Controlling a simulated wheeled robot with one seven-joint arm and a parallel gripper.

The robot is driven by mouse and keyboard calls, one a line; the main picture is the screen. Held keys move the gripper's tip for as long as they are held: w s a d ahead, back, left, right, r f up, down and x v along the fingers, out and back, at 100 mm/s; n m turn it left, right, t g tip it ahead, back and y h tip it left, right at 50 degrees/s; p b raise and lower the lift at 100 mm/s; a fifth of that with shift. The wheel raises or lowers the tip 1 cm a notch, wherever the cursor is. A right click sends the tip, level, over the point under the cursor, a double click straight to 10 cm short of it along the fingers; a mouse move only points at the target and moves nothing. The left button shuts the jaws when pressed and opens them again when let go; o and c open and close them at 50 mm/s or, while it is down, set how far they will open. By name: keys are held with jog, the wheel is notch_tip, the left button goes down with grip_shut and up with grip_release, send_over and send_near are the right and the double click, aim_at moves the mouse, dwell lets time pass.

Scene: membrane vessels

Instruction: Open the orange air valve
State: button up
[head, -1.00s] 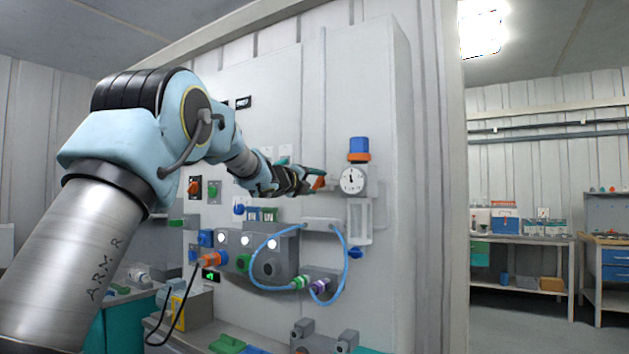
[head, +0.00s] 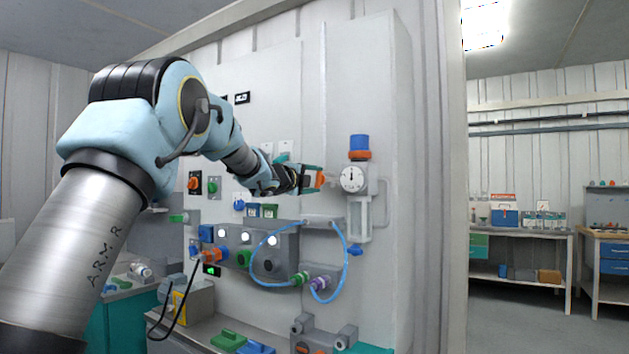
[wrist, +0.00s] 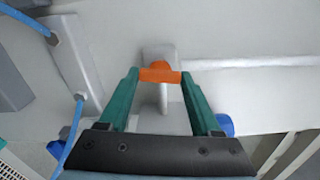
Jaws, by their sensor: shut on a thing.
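The orange air valve (wrist: 160,75) has a short orange handle lying crosswise on a pale stem in the wrist view. My gripper (wrist: 160,77) has its teal fingers on both ends of this handle and is shut on it. In the head view my gripper (head: 317,179) is at the wall panel, just left of the round white gauge (head: 352,179). The orange handle (head: 320,180) shows there only in part at the fingertips.
A blue-topped fitting with an orange band (head: 359,147) stands above the gauge. A blue hose (head: 344,270) loops below my gripper. A grey block with knobs and lights (head: 255,245) juts from the panel.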

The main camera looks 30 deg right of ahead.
jog(key=o, duration=1.4)
jog(key=b+v, duration=0.4)
jog(key=v, duration=0.6)
jog(key=shift+s+a, duration=0.15)
jog(key=shift+a, duration=0.25)
